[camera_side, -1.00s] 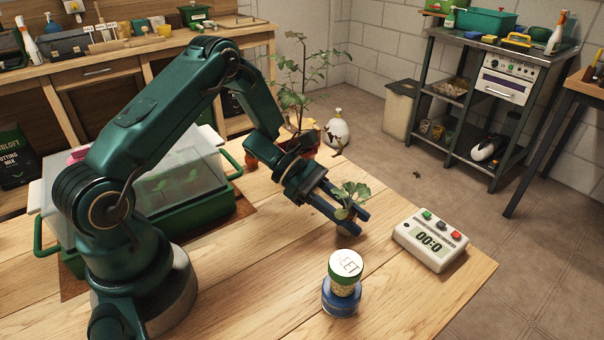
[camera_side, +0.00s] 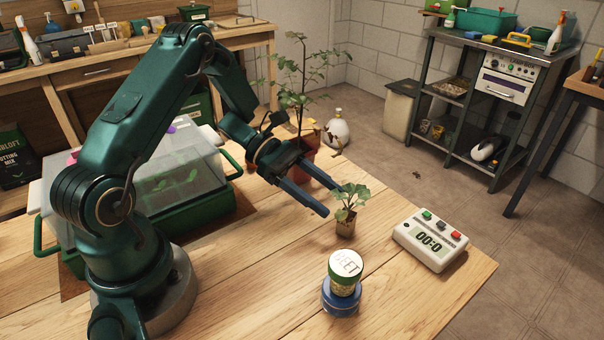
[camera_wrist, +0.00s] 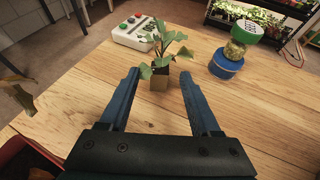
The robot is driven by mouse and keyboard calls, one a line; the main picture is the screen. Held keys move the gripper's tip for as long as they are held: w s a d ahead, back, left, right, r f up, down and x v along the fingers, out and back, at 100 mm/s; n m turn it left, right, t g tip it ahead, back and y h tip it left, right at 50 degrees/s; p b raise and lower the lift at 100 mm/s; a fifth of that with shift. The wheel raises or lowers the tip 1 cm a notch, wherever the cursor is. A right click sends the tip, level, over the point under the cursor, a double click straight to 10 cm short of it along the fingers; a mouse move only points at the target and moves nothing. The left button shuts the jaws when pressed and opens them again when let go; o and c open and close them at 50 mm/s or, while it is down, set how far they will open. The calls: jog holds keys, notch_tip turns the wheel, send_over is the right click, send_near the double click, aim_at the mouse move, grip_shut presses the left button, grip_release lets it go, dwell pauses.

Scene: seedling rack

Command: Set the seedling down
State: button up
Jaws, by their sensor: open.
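The seedling (camera_side: 347,209) stands upright on the wooden table in a small brown cube pot, with several green leaves on top. It also shows in the wrist view (camera_wrist: 159,76), ahead of my fingers and between their lines. My gripper (camera_side: 334,200) is open and empty, with its two dark blue fingers apart. In the side view the fingertips are just behind and left of the seedling. In the wrist view my gripper (camera_wrist: 161,86) shows a clear gap around the pot, and neither finger appears to touch it.
A white timer (camera_side: 431,240) with coloured buttons lies right of the seedling. A green-lidded jar (camera_side: 345,272) sits on a blue round base (camera_side: 341,298) in front. A leafy potted plant (camera_side: 303,100) stands behind my gripper. A clear-lidded propagator (camera_side: 180,185) is at left.

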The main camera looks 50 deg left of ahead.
jog(key=shift+s+a+r, duration=0.1)
jog(key=shift+a+r, duration=0.1)
jog(key=shift+a, duration=0.25)
jog(key=shift+a+r, duration=0.1)
jog(key=shift+r, duration=0.05)
jog(key=w+a+r+n+t+y, duration=0.2)
jog(key=w+r+n+t+y, duration=0.45)
jog(key=w+n, duration=0.3)
jog(key=s+a+r+n+y, duration=0.15)
jog(key=r+n+y, duration=0.25)
jog(key=n, duration=0.5)
jog(key=s+a+r+n+y, duration=0.1)
jog(key=a+r+n+y, duration=0.3)
jog(key=n, duration=0.4)
jog(key=s+d+f+n+g+h, duration=0.1)
jog(key=s+d+n+g, duration=0.2)
jog(key=s+n, duration=0.8)
jog(key=s+d+f+n+g+h, duration=0.1)
jog(key=s+d+f+n+g, duration=0.1)
jog(key=s+d+n, duration=0.4)
jog(key=s+n+g, duration=0.1)
jog(key=s+n, duration=0.4)
jog(key=n, duration=0.1)
jog(key=shift+s+d+f, duration=0.15)
jog(key=shift+s+d, duration=0.2)
